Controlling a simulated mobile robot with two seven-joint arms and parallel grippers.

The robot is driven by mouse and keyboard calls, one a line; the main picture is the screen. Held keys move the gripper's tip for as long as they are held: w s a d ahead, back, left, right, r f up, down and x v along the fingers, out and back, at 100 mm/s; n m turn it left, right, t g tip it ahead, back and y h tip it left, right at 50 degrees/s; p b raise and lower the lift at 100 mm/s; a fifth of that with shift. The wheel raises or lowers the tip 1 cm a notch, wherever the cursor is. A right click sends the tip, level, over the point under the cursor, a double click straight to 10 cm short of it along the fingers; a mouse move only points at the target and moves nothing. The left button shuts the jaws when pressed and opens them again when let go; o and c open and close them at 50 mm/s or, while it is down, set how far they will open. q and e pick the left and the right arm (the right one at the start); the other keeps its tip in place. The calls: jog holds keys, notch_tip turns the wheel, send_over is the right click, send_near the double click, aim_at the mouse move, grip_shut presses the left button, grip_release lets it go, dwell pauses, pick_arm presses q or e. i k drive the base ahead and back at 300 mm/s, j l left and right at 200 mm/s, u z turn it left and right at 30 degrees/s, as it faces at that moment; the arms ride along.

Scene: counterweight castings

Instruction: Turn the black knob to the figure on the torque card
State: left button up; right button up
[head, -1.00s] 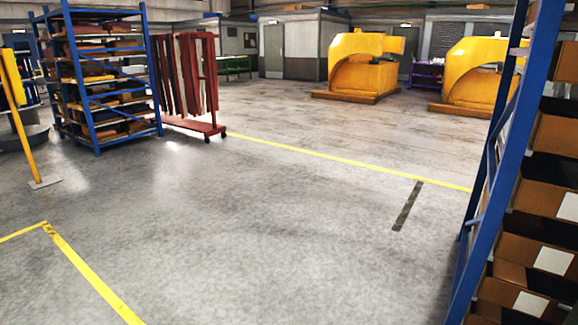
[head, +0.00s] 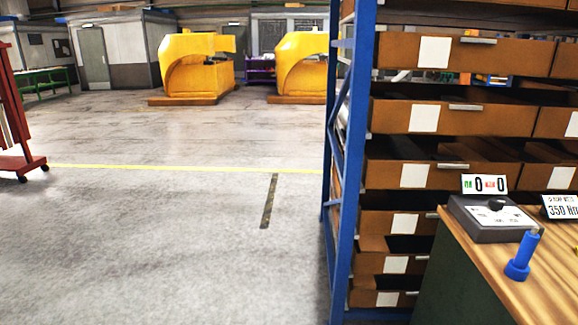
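A dark grey box (head: 480,232) with a pale dial face stands on a wooden-topped bench at the right of the head view. A small black knob (head: 497,205) sits on the dial face; its pointer direction is too small to tell. A white card (head: 562,207), partly cut off by the right edge, seems to read 350 Nm; its smaller top line is unreadable. A white counter plate (head: 485,184) above the box shows a green and a red label, each with a 0. Neither of my grippers is in view.
The bench top (head: 478,260) carries a blue upright tool (head: 522,258) near the box. A blue rack (head: 345,180) with brown bins stands behind the bench. Open grey floor (head: 150,240) lies to the left. Yellow machines (head: 195,68) stand far back.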

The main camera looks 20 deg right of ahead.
aim_at(496, 205)
jog(key=i+z, duration=0.15)
jog(key=z, duration=0.25)
jog(key=i+j+z, duration=0.1)
jog(key=z, duration=0.35)
jog(key=i+j+z, duration=0.15)
jog(key=z, duration=0.25)
jog(key=i+j+z, duration=0.2)
jog(key=z, duration=0.25)
jog(key=i+j+z, duration=0.1)
jog(key=z, duration=0.3)
jog(key=i+j+z, duration=0.15)
jog(key=j+z, duration=0.25)
jog(key=i+j+z, duration=0.15)
jog(key=j+z, duration=0.65)
jog(key=j, duration=0.15)
